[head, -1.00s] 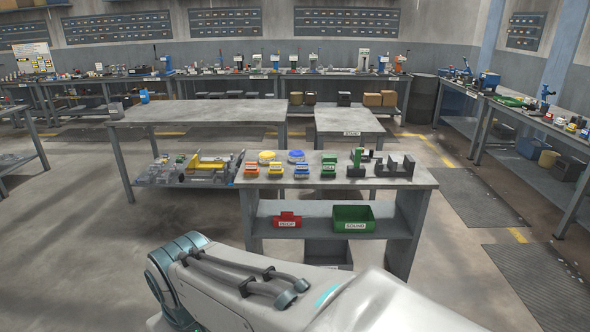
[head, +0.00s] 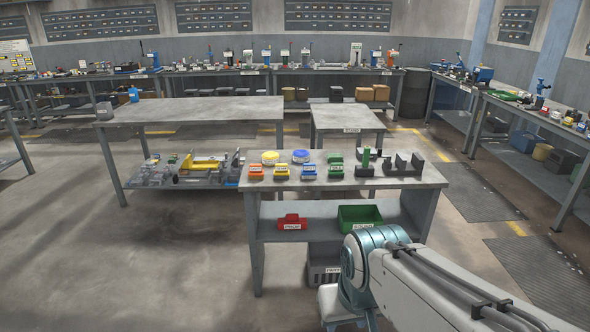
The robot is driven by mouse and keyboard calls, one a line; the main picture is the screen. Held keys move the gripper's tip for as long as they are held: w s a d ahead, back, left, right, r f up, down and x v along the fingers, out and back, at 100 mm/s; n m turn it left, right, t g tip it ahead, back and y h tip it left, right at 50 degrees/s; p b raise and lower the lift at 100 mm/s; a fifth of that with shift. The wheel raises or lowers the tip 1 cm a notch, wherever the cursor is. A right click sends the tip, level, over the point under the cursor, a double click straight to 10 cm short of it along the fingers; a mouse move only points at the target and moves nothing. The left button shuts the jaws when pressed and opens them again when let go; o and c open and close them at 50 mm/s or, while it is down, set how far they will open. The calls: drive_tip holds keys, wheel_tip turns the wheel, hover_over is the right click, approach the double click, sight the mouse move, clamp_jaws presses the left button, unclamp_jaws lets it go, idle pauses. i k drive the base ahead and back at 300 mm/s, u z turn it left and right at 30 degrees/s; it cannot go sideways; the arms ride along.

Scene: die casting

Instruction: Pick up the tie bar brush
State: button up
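I cannot make out a tie bar brush for certain at this size. The near workbench (head: 345,179) carries small orange (head: 255,172), yellow (head: 281,171), blue (head: 309,172) and green (head: 335,172) items. Behind them are a round yellow item (head: 270,157) and a round blue item (head: 301,156). A green upright piece (head: 366,155) stands in a dark holder to their right. A dark slotted rack (head: 403,165) is at the right end. My arm shows at the lower right, in front of the bench; my gripper is out of view.
A red bin (head: 292,222) and a green bin (head: 359,217) sit on the bench's lower shelf. A grey crate (head: 323,268) is below. The floor at left is open.

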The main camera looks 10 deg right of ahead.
sight(281, 171)
drive_tip(key=u, duration=0.7)
drive_tip(key=i, duration=1.3)
drive_tip(key=u, duration=0.35)
drive_tip(key=i, duration=1.25)
drive_tip(key=z, duration=1.3)
drive_tip(key=i, duration=0.75)
drive_tip(key=z, duration=0.7)
